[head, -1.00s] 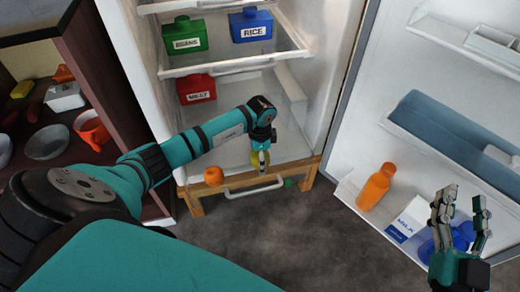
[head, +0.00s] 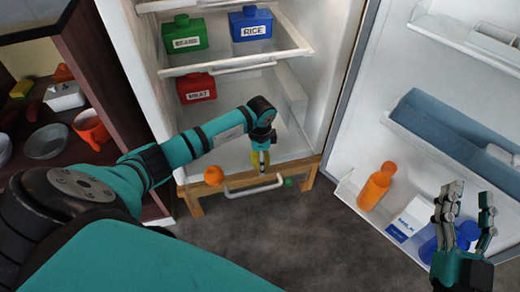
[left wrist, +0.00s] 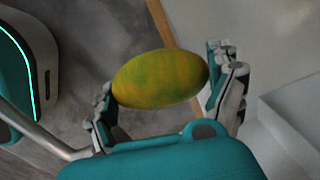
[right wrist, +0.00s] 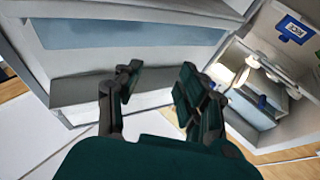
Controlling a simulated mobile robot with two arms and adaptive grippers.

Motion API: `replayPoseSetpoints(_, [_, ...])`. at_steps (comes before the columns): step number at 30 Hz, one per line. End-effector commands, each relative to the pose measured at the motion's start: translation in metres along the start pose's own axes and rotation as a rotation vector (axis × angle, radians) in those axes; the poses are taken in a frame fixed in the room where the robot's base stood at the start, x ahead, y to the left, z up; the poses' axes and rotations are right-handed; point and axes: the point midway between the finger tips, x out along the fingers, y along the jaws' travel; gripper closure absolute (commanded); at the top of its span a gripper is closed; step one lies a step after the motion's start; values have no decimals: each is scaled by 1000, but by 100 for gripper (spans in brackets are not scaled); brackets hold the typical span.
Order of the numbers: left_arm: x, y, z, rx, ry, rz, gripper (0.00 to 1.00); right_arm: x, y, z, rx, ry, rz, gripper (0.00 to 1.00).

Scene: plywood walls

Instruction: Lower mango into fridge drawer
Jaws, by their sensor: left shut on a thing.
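The mango (left wrist: 160,78) is yellow-green and sits between the fingers of my left gripper (left wrist: 165,95), which is shut on it. In the head view the left gripper (head: 263,154) points down at the front of the fridge drawer (head: 228,160), and the mango (head: 264,168) shows only in part below the fingers. I cannot tell whether it touches the drawer. An orange fruit (head: 213,175) is at the drawer's front left and a small green thing (head: 288,182) at its front right. My right gripper (head: 464,215) is open and empty by the fridge door; the right wrist view shows its fingers (right wrist: 160,95) apart.
The drawer has a pale handle (head: 254,187). Above are the red meat box (head: 197,88), green beans box (head: 187,34) and blue rice box (head: 250,23). The open door holds an orange bottle (head: 376,187) and a milk carton (head: 410,221). A cupboard stands left.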

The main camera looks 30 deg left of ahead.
Motion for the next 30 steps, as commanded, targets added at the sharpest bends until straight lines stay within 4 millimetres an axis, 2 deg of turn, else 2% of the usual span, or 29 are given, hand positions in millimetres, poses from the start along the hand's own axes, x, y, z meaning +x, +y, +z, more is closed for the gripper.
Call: replayPoseSetpoints(30, [6, 0, 0, 0, 1, 0, 52, 0, -2, -16, 4, 93, -5, 60])
